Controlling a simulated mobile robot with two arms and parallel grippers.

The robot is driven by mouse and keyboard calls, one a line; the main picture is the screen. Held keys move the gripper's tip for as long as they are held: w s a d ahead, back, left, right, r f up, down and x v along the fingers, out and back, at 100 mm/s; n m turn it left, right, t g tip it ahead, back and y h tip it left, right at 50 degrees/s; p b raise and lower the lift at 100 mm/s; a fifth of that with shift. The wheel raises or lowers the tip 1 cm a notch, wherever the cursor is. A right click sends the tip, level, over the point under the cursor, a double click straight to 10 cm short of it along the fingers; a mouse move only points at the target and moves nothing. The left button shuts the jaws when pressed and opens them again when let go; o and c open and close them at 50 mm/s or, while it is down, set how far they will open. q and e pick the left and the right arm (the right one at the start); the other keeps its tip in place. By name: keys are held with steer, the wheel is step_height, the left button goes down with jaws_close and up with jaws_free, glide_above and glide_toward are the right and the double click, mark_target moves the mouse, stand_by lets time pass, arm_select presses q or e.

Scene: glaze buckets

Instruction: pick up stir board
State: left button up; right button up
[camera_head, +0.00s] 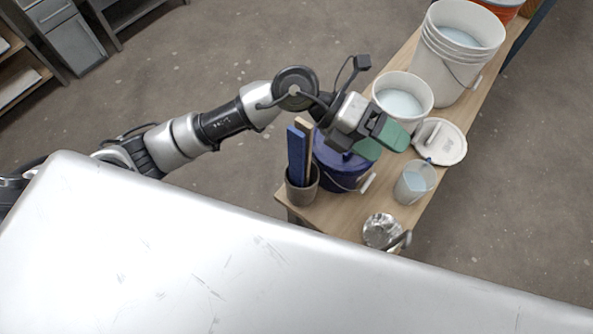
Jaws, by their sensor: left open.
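A flat blue board (296,155) and a tan wooden board (308,143) stand upright in a small grey-brown pot (302,191) at the near left end of the wooden bench. I cannot tell which of the two is the stir board. My right gripper is not in view.
The wooden bench (335,212) also bears a white bucket (406,84) of pale glaze, a larger white bucket (442,62), a white lid (453,142), a small cup (412,184) and a shiny metal vessel (379,231). Concrete floor (215,50) lies open at left.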

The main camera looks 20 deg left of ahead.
arm_select(q)
steer(key=w+a+f+m+y, duration=0.1)
steer(key=w+a+f+y, duration=0.3)
steer(key=a+f+y, duration=0.3)
steer(key=t+y, duration=0.2)
steer(key=y, duration=0.4)
glide_above(296, 131)
steer(key=d, duration=0.1)
steer(key=shift+r+n, duration=0.35)
steer(key=shift+n, duration=0.05)
steer(key=shift+y, duration=0.3)
steer(key=f, duration=0.2)
steer(key=a+f, duration=0.1)
steer(key=f, duration=0.1)
steer(key=shift+w+f+p, duration=0.1)
steer(key=shift+f+p, duration=0.1)
steer(key=shift+p, duration=0.2)
step_height(296, 131, down, 6)
steer(key=shift+r+p, duration=0.25)
steer(key=shift+p, duration=0.6)
steer(key=shift+f, duration=0.35)
steer(key=shift+c, duration=0.4)
steer(key=c, duration=1.1)
